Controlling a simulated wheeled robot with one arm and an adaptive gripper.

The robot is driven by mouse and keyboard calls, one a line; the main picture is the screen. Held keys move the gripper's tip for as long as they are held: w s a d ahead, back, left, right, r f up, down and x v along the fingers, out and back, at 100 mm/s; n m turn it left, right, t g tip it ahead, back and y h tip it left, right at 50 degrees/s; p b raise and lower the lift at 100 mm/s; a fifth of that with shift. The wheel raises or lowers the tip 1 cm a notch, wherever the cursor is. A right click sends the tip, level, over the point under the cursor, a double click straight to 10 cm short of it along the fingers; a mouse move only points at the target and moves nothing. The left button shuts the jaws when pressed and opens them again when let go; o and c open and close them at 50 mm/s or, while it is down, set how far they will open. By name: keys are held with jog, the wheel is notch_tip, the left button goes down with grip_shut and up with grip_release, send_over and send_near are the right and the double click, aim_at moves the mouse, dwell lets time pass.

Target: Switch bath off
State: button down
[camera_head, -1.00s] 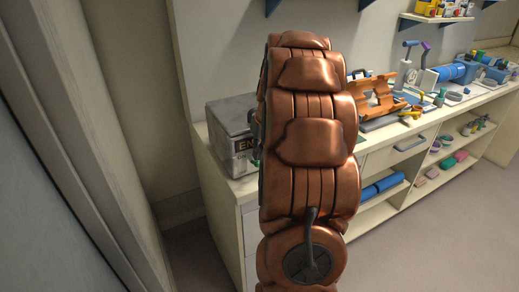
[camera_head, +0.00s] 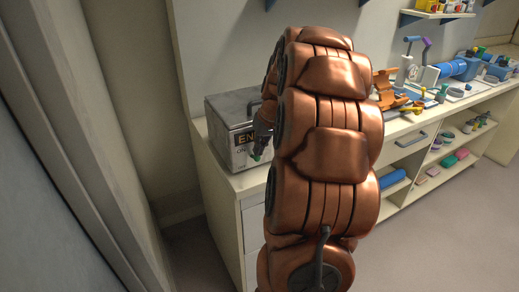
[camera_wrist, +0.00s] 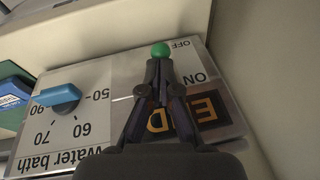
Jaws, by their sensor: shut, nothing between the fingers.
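The water bath is a grey metal box (camera_head: 232,108) on the left end of the counter. Its front panel (camera_wrist: 110,85) fills much of the wrist view, upside down, with ON and OFF markings. A green ball-tipped switch (camera_wrist: 160,50) stands beside the OFF label; it also shows small in the head view (camera_head: 257,157). Its base is hidden, so I cannot tell its setting. My gripper (camera_wrist: 159,68) is shut and empty, its fingertips right at the green ball; contact is unclear. A blue dial (camera_wrist: 57,95) sits on the panel's temperature scale.
My copper arm covers the middle of the head view. Open shelves are below. A wall stands close beside the bath.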

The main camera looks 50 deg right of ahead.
jog(key=shift+s+f+t+b, duration=0.1)
jog(key=shift+f+t+b, duration=0.1)
jog(key=shift+t+b, duration=0.4)
jog(key=b, duration=0.2)
jog(key=f+b, duration=0.1)
jog(key=b, duration=0.1)
jog(key=shift+s+a+t+h, duration=0.2)
jog(key=shift+s+t+h, duration=0.1)
jog(key=shift+s+t, duration=0.1)
jog(key=t+b, duration=0.1)
jog(key=b, duration=0.1)
jog(key=f+t+b, duration=0.1)
jog(key=b, duration=0.2)
jog(key=s+t+h+b, duration=0.1)
jog(key=b, duration=0.2)
jog(key=shift+a+f, duration=0.2)
jog(key=shift+f, duration=0.1)
jog(key=shift+r+p, duration=0.45)
jog(key=shift+r, duration=0.05)
jog(key=shift+d, duration=0.1)
jog(key=shift+w, duration=0.25)
jog(key=shift+w+d+r, duration=0.25)
jog(key=shift+w+r, duration=0.1)
jog(key=shift+w, duration=0.15)
